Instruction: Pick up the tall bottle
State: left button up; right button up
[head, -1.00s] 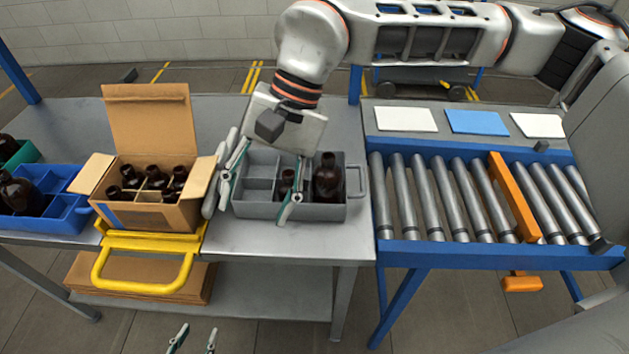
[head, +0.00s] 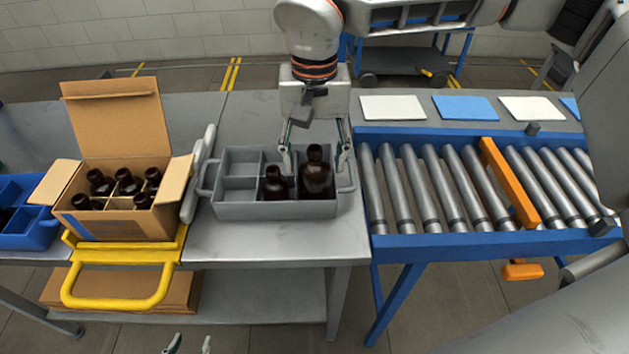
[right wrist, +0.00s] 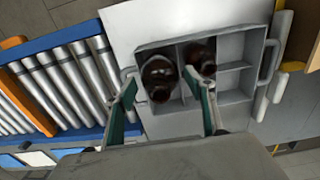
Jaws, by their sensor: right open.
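The tall bottle (head: 317,178) is dark amber and stands upright in the right part of a grey divided tote (head: 232,209). A shorter amber bottle (head: 274,184) stands just left of it. My right gripper (head: 316,157) is open and empty, pointing down over the tote with its fingers on either side of the tall bottle's upper part. In the right wrist view the tall bottle (right wrist: 157,72) shows between the open fingers (right wrist: 161,82), with the shorter bottle (right wrist: 201,56) beyond the right finger. Contact is not visible. My left gripper (head: 189,344) is open and empty at the bottom edge.
A cardboard box (head: 128,222) with several amber bottles stands left of the tote, by a yellow handle frame (head: 120,302). A blue bin (head: 38,235) is at the far left. A roller conveyor (head: 440,200) with an orange bar (head: 508,183) adjoins the table's right side.

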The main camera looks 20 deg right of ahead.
notch_tip(320, 180, down, 3)
jog(key=shift+f, duration=0.1)
jog(key=c, duration=1)
jog(key=shift+r+p, duration=0.95)
jog(key=shift+r, duration=9.15)
